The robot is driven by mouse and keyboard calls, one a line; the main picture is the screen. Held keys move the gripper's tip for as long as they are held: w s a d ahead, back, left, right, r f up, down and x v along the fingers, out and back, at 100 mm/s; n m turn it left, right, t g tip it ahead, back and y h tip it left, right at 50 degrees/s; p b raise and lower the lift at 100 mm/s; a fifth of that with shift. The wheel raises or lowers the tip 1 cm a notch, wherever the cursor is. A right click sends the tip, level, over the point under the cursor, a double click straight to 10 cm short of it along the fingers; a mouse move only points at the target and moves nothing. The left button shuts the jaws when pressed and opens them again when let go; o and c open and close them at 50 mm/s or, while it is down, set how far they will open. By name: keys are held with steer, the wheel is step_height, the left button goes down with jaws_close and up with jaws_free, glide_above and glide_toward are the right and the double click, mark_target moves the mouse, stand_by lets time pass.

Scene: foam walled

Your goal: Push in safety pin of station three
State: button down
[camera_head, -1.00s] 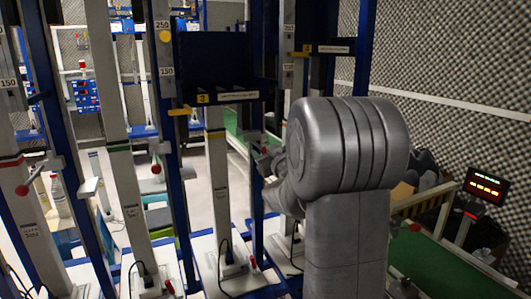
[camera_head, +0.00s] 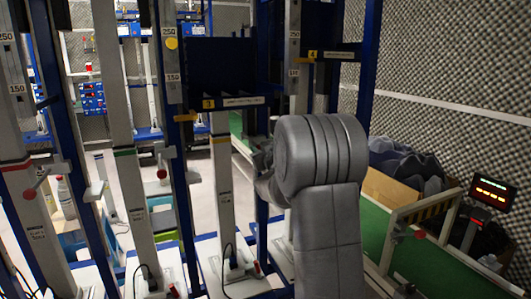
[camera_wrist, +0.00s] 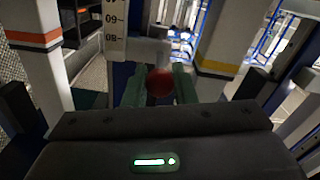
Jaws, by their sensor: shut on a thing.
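The safety pin's round red knob (camera_wrist: 160,82) shows in the wrist view, between the two greenish fingers of my gripper (camera_wrist: 159,88). The fingers are shut on it from both sides. The pin's shaft is hidden behind the knob, so its depth cannot be told. A pale bracket (camera_wrist: 148,50) and a scale post (camera_wrist: 115,30) stand just behind it. My arm hides the knob and fingertips there.
Other red knobs sit on neighbouring stations (camera_head: 162,174) and at the far left (camera_head: 29,193). Blue uprights and white posts stand close on both sides. A green conveyor (camera_head: 408,262) and lit display (camera_head: 491,190) are at the right.

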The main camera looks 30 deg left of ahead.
steer(key=shift+w+a+r, duration=0.1)
steer(key=shift+a+r, duration=0.05)
steer(key=c, duration=1.6)
jaws_free()
steer(key=o, duration=0.4)
steer(key=shift+w+a, duration=0.1)
steer(key=shift+a, duration=0.05)
steer(key=v, duration=1.4)
steer(key=shift+w+a, duration=0.1)
steer(key=shift+a, duration=0.1)
